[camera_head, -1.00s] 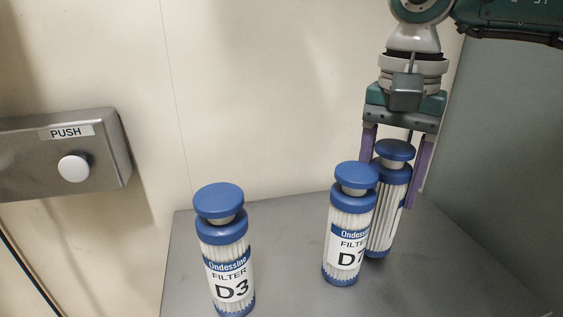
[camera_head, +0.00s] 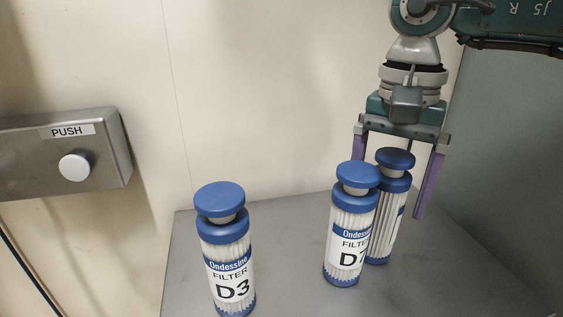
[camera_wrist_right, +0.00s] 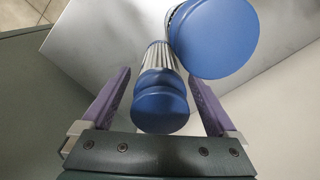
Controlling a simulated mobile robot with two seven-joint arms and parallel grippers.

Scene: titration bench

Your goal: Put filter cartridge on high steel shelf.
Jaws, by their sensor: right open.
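Three white pleated filter cartridges with blue caps stand upright on the steel shelf (camera_head: 290,285). The D3 cartridge (camera_head: 226,255) is at the left, and the D7 cartridge (camera_head: 349,225) is right of centre. A third cartridge (camera_head: 394,210) stands just behind and right of D7, which partly hides it; its label is mostly hidden. My right gripper (camera_head: 389,190) is open above and around this rear cartridge, with a purple finger on each side. The right wrist view shows its cap (camera_wrist_right: 160,110) between the spread fingers. My left gripper is out of view.
A metal box with a PUSH label and a white button (camera_head: 75,167) is on the wall at the left. The wall rises close behind the shelf, and a grey panel (camera_head: 510,160) borders the right. Shelf surface is clear between D3 and D7.

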